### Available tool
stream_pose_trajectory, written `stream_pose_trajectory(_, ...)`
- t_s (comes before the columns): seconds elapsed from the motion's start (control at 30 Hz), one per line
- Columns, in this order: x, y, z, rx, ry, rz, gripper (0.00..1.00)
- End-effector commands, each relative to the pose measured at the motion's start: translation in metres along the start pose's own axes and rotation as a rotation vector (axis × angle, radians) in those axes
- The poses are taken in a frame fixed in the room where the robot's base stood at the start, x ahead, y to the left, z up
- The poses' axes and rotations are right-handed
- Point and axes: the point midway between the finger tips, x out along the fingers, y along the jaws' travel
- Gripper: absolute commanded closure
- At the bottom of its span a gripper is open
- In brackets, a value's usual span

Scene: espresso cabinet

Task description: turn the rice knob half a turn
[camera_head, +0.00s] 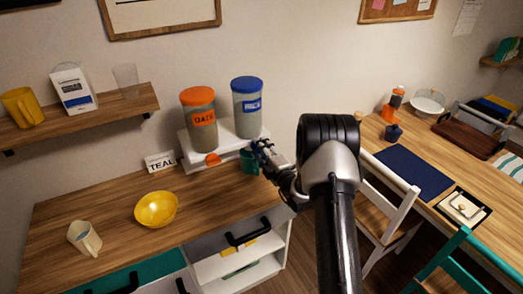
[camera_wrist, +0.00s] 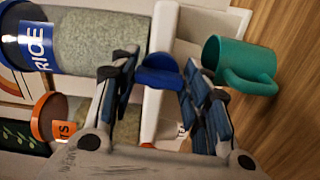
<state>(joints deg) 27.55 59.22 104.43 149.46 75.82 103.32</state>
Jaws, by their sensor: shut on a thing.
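The rice canister (camera_head: 247,108), with a blue lid and blue label, stands on a white dispenser stand (camera_head: 228,150). It also shows on its side in the wrist view (camera_wrist: 100,40). The blue rice knob (camera_wrist: 158,74) on the stand's front lies between the fingers of my gripper (camera_wrist: 160,70). My gripper is shut on the knob. In the head view my gripper (camera_head: 262,150) is at the stand's front right and hides the knob. How far the knob is turned I cannot tell.
The orange-lidded oats canister (camera_head: 200,135) and orange knob (camera_head: 212,159) are left of the rice. A teal mug (camera_head: 249,165) stands close below my gripper; it shows in the wrist view (camera_wrist: 240,62).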

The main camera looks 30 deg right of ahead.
Motion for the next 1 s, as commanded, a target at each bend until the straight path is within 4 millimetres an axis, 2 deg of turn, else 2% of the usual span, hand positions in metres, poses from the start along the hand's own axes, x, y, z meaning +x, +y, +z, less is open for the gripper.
stream_pose_trajectory(0.13,0.000,0.000,0.000,-0.001,0.000,0.001,0.81)
stream_pose_trajectory(0.17,0.000,0.000,0.000,-0.001,0.000,0.001,0.56)
stream_pose_trajectory(0.47,0.000,0.000,0.000,-0.002,0.000,0.000,0.37)
stream_pose_trajectory(0.8,-0.002,0.000,0.000,-0.001,0.000,0.000,0.37)
stream_pose_trajectory(0.93,-0.015,0.000,0.001,-0.001,-0.002,-0.002,0.37)
stream_pose_trajectory(1.0,-0.027,0.000,0.002,-0.001,-0.004,-0.002,0.37)
